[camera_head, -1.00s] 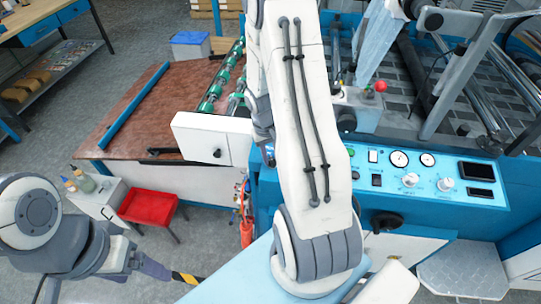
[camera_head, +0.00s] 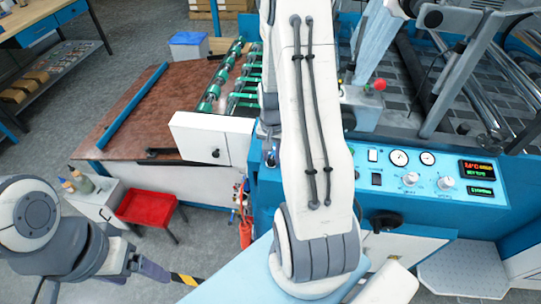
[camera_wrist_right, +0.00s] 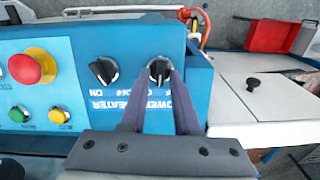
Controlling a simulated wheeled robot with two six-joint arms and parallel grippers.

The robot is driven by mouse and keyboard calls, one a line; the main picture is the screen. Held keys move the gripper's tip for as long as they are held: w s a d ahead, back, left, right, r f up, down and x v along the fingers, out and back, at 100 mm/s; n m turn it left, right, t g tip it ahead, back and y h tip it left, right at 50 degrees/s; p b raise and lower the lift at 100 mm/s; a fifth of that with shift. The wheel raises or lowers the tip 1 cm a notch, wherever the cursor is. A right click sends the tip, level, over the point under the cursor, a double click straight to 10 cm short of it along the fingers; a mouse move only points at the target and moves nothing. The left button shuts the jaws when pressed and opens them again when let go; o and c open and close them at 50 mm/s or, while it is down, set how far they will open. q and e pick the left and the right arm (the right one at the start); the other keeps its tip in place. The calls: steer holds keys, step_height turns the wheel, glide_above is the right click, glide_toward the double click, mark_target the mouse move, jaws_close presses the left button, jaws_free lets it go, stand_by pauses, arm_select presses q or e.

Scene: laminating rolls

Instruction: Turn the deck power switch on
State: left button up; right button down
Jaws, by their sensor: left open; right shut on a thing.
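The deck power switch (camera_wrist_right: 159,69) is a black rotary knob with a light pointer, at the end of the blue panel in the right wrist view. The panel lettering appears upside down there. My right gripper (camera_wrist_right: 160,80) is shut on this knob, with one finger on each side. In the head view my right arm hides that gripper. The displays (camera_head: 477,170) on the control panel (camera_head: 400,185) are lit with coloured text. My left gripper (camera_head: 152,269) is open, low at the left of the head view, away from the machine.
A second black knob (camera_wrist_right: 104,70) sits beside the gripped one. A red emergency button (camera_wrist_right: 30,66) and green and yellow buttons are further left.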

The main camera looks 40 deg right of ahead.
steer(key=m, duration=0.4)
steer(key=shift+s+d+m+t+b, duration=0.1)
steer(key=shift+s+m+t+b, duration=0.1)
steer(key=shift+m+t+b, duration=0.15)
stand_by(0.4)
steer(key=c, duration=0.9)
jaws_free()
steer(key=r, duration=0.3)
steer(key=s+r, duration=0.1)
steer(key=r, duration=0.6)
steer(key=shift+s+d+r, duration=0.1)
steer(key=shift+s+r, duration=0.05)
steer(key=shift+r, duration=0.1)
